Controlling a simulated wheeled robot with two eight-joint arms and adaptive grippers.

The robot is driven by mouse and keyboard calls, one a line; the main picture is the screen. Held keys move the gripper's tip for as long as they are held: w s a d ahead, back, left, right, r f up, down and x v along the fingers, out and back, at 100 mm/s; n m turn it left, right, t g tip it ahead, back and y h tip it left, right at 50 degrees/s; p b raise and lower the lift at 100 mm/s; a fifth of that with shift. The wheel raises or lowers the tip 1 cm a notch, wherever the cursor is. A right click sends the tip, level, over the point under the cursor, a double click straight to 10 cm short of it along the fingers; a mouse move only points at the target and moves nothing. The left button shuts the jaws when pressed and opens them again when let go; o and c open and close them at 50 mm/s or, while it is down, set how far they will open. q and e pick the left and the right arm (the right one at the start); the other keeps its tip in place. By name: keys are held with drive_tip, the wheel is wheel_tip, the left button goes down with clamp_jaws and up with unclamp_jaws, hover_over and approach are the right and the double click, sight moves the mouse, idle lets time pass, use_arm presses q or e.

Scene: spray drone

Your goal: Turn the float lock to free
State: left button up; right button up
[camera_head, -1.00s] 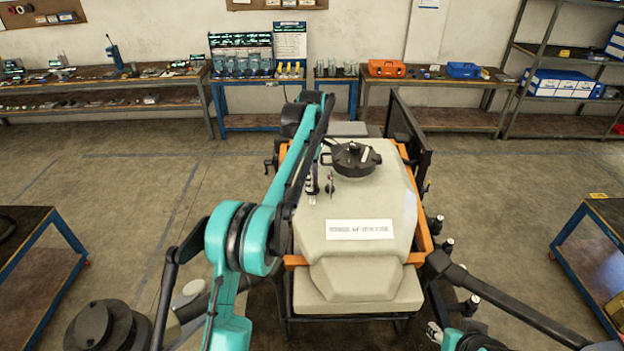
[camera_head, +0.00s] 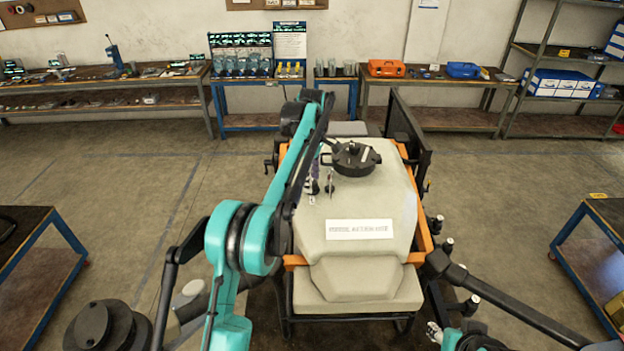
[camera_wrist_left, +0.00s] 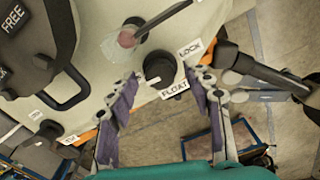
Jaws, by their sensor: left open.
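The float lock is a round black knob (camera_wrist_left: 160,67) with a white mark on its lower left edge, on the cream drone tank (camera_head: 345,272). A FLOAT label (camera_wrist_left: 174,90) and a LOCK label (camera_wrist_left: 190,48) sit beside it. My left gripper (camera_wrist_left: 164,80) is open, its purple-padded fingers on either side of the knob; I cannot tell whether they touch it. In the head view, my left gripper (camera_head: 313,186) is partly hidden by its arm at the tank's left side. A small part of my right gripper (camera_head: 435,332) shows at the bottom right; its jaws are unclear.
The black tank lid (camera_head: 355,159) is right of my left gripper. Drone arms (camera_head: 510,312) spread out around the tank.

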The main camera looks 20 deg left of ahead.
use_arm(q)
drive_tip(key=shift+r, duration=3.55)
